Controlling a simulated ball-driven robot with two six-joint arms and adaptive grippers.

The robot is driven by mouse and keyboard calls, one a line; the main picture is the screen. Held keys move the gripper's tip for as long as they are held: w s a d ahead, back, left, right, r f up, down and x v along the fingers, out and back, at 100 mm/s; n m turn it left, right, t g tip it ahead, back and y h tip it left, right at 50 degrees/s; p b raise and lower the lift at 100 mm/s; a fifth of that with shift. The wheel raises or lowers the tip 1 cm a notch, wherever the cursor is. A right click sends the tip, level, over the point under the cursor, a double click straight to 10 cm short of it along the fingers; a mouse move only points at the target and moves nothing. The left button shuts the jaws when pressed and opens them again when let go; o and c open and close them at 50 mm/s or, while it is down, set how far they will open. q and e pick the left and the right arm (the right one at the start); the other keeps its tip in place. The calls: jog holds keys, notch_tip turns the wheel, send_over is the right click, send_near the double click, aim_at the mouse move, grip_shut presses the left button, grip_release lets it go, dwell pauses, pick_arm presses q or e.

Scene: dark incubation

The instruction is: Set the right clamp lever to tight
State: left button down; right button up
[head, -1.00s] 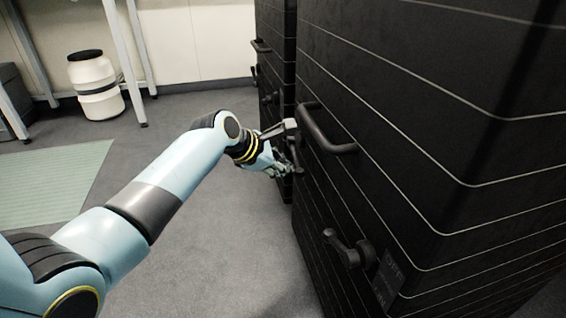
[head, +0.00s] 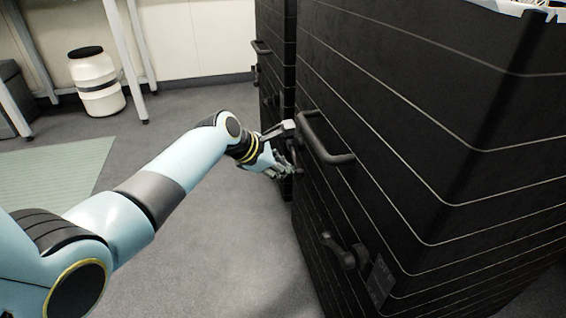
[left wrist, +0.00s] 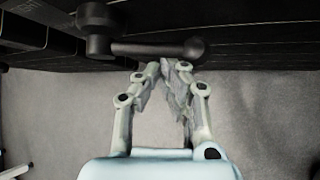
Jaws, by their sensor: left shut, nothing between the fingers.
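A black clamp lever (head: 340,248) with a round knob sits low on the near part of the black cabinet's handle face. My left gripper (head: 290,172) is at the far part of that face, below the bar handle. In the left wrist view another black lever (left wrist: 155,48) lies roughly level, its hub at the left and its knob at the right. My left gripper's closed fingertips (left wrist: 170,66) are just below this lever's bar, empty; I cannot tell whether they touch it. Which lever is the right one is not plain. My right gripper is not in view.
The tall black cabinet (head: 450,130) fills the right, with a bar handle (head: 325,140) above my gripper. A second black cabinet (head: 277,60) stands behind. A white drum (head: 95,80) and a green mat (head: 55,180) are at the left. The grey floor between is clear.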

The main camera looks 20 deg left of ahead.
aim_at(299, 167)
pick_arm(q)
jog(key=shift+s+d+r+n+g+h+p, duration=0.15)
jog(key=shift+r+n+g+h+p, duration=0.8)
jog(key=shift+g, duration=0.55)
jog(key=shift+s+d+r+n+g+h+p, duration=0.1)
jog(key=shift+r+n+g+h+p, duration=0.6)
jog(key=shift+r+g+h, duration=0.6)
jog(key=shift+f, duration=0.3)
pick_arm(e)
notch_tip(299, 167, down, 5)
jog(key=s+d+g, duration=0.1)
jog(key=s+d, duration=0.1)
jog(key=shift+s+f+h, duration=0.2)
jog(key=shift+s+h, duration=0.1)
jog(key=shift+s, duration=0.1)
pick_arm(q)
jog(key=shift+w+r+y, duration=0.1)
jog(key=shift+r+y, duration=0.1)
jog(key=shift+y, duration=0.05)
